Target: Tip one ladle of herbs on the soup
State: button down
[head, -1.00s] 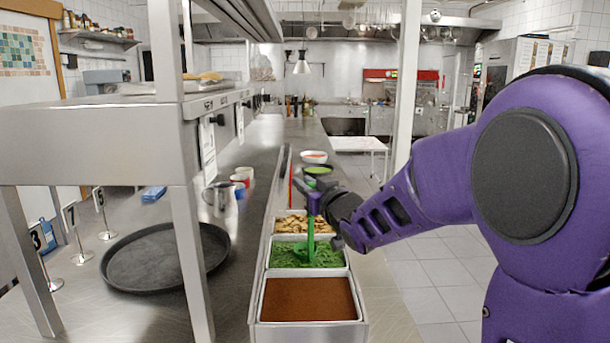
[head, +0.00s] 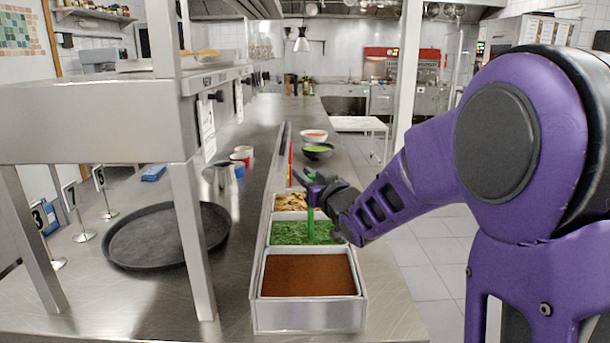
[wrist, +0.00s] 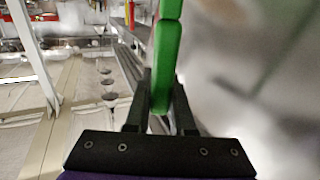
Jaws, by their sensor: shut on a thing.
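My gripper (head: 318,188) is shut on the handle of a green ladle (head: 310,224), which hangs upright. In the wrist view the green handle (wrist: 166,55) stands between the two dark fingers (wrist: 160,104). The ladle's lower end is at the right part of the pan of chopped green herbs (head: 284,233); its scoop cannot be made out, nor whether it holds herbs. Beyond the gripper stand a dark bowl with green contents (head: 318,151) and a pale bowl with orange-red contents (head: 313,135). Which one is the soup is not clear.
A pan of brown powder (head: 308,274) is in front of the herbs and a pan of pale brown pieces (head: 290,202) behind. A thin red upright object (head: 290,165) stands nearby. A black round tray (head: 165,236), cups (head: 240,156) and a shelf post (head: 190,240) are left.

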jog(key=shift+r, duration=0.1)
notch_tip(320, 180, up, 10)
jog(key=p, duration=0.6)
jog(key=shift+p, duration=0.3)
dwell(0.6)
